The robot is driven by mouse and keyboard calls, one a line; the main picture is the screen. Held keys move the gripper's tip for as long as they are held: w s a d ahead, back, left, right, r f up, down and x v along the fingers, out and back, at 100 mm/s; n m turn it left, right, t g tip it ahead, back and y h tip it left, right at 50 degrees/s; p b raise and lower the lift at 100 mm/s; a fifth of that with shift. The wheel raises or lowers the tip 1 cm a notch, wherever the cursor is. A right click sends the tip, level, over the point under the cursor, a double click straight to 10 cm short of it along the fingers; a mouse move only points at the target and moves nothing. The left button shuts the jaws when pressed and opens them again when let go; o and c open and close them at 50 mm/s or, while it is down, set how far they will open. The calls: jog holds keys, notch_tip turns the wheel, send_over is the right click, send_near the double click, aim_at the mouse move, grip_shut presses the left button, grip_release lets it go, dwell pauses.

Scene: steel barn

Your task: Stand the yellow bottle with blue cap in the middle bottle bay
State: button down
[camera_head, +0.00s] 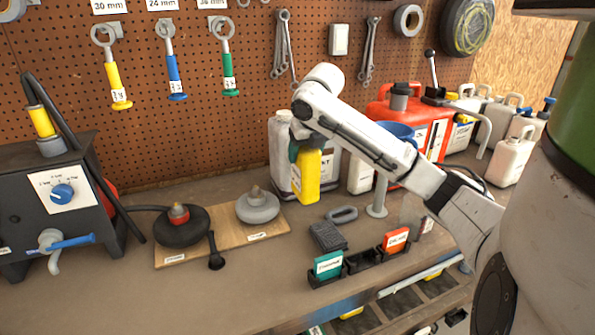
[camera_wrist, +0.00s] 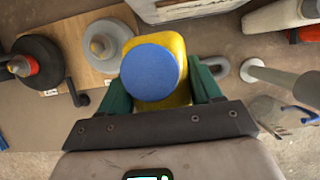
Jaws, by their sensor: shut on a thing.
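The yellow bottle (camera_head: 306,178) is in my gripper (camera_head: 300,148), in front of a large white jug near the pegboard. It looks roughly upright; I cannot tell whether its base touches the bench. In the wrist view its blue cap (camera_wrist: 150,72) lies between the teal fingers (camera_wrist: 158,88), which are shut on the yellow body (camera_wrist: 178,48). The black bottle rack (camera_head: 366,263) is at the bench's front, right of and nearer than the bottle. A teal labelled item (camera_head: 328,265) is in its left bay and an orange one (camera_head: 396,240) in its right. The middle bay looks empty.
A dark pad (camera_head: 327,237) and a grey shackle (camera_head: 342,214) lie between bottle and rack. A grey post (camera_head: 378,195) stands to their right. A wooden board (camera_head: 225,236) with two round weights is at left. A red can (camera_head: 420,115) and jugs stand behind my arm.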

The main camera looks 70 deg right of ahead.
jog(key=d+f, duration=0.1)
jog(key=w+d+f, duration=0.1)
jog(key=f, duration=0.1)
jog(key=w+d+f, duration=0.1)
jog(key=f, duration=0.1)
jog(key=shift+w+d+f+p, duration=0.1)
jog(key=shift+w+d+p, duration=0.1)
jog(key=shift+w+p, duration=0.1)
jog(key=shift+f, duration=1.55)
jog(key=shift+f, duration=0.2)
jog(key=shift+c, duration=0.9)
grip_release()
